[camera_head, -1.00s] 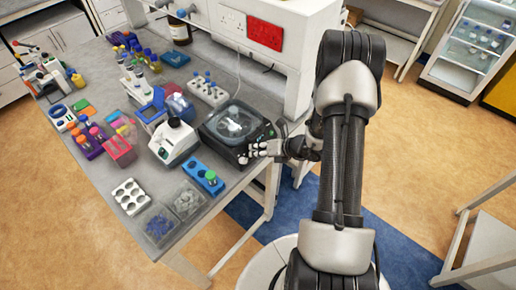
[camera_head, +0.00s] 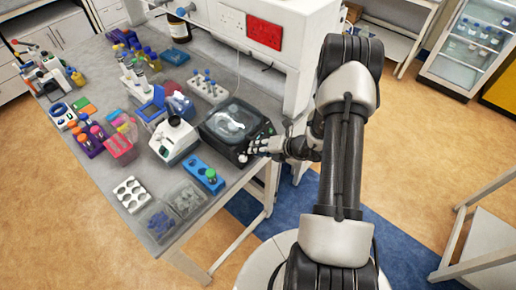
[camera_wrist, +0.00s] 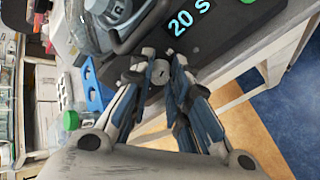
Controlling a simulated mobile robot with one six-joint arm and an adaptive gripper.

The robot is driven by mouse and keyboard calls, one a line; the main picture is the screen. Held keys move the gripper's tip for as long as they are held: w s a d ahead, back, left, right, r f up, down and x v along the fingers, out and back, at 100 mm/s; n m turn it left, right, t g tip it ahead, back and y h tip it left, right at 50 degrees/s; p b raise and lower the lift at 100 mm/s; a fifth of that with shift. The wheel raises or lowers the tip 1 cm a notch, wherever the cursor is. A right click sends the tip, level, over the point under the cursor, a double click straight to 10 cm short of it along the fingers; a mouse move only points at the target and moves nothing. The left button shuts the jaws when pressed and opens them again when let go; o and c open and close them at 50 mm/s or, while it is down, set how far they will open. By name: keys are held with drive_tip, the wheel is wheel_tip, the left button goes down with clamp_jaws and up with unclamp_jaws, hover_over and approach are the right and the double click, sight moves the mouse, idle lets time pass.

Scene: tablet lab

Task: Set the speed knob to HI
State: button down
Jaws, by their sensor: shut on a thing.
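The device is a dark box (camera_head: 222,140) with a clear round-windowed lid, at the bench's right front edge. In the wrist view its front (camera_wrist: 235,22) shows a lit display reading "20 S". A round grey knob (camera_wrist: 160,73) on that front sits between my fingers. My gripper (camera_wrist: 163,55) is shut on this knob, with blue-padded fingers on both sides. In the head view my gripper (camera_head: 262,146) is at the device's right front corner and hides the knob. I cannot read the knob's setting or any HI mark.
A blue rack with a green-capped tube (camera_head: 206,175) stands left of the device. A white instrument (camera_head: 174,138), tube racks and clear boxes (camera_head: 186,198) crowd the bench. A wall unit with a red panel (camera_head: 264,32) rises behind. The floor to the right is open.

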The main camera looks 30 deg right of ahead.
drive_tip(key=c, duration=1.5)
unclamp_jaws()
